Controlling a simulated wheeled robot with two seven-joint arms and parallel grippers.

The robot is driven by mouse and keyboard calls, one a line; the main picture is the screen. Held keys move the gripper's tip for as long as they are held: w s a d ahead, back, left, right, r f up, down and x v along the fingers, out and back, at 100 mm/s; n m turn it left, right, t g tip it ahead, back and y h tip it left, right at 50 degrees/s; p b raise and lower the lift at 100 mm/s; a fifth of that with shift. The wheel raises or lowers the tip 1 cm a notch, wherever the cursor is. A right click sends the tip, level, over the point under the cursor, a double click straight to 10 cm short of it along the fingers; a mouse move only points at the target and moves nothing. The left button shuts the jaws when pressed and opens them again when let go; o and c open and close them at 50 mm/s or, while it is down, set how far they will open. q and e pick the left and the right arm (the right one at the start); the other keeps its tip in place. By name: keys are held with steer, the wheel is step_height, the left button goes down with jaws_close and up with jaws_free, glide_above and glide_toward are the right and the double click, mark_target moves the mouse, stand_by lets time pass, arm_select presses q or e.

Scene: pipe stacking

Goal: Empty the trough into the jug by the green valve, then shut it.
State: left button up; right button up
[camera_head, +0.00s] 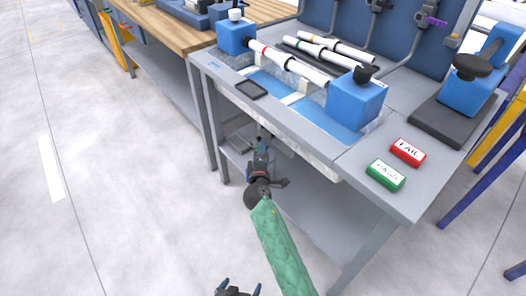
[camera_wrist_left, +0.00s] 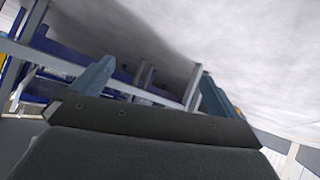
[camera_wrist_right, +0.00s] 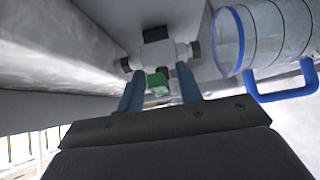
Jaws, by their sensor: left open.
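The trough (camera_head: 345,134) is set in the grey bench top, with blue showing inside below a clamped pipe. The green valve handle (camera_wrist_right: 157,83) sits on a white and dark fitting, between the fingers of my right gripper (camera_wrist_right: 160,74). These fingers are partly closed around it; whether they press on it I cannot tell. The clear jug (camera_wrist_right: 268,38) with blue rim and handle is just right of the valve. In the head view my right gripper (camera_head: 262,146) is under the bench's front edge. My left gripper (camera_head: 238,284) is open and empty over the floor, low in the picture.
Two blue clamp blocks, left (camera_head: 236,36) and right (camera_head: 356,98), stand at the trough's ends. A red FAIL block (camera_head: 408,152) and a green PASS block (camera_head: 386,175) lie at the bench's right. A lower shelf (camera_head: 318,212) is under the bench. The floor at left is clear.

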jaws_close()
stand_by(0.3)
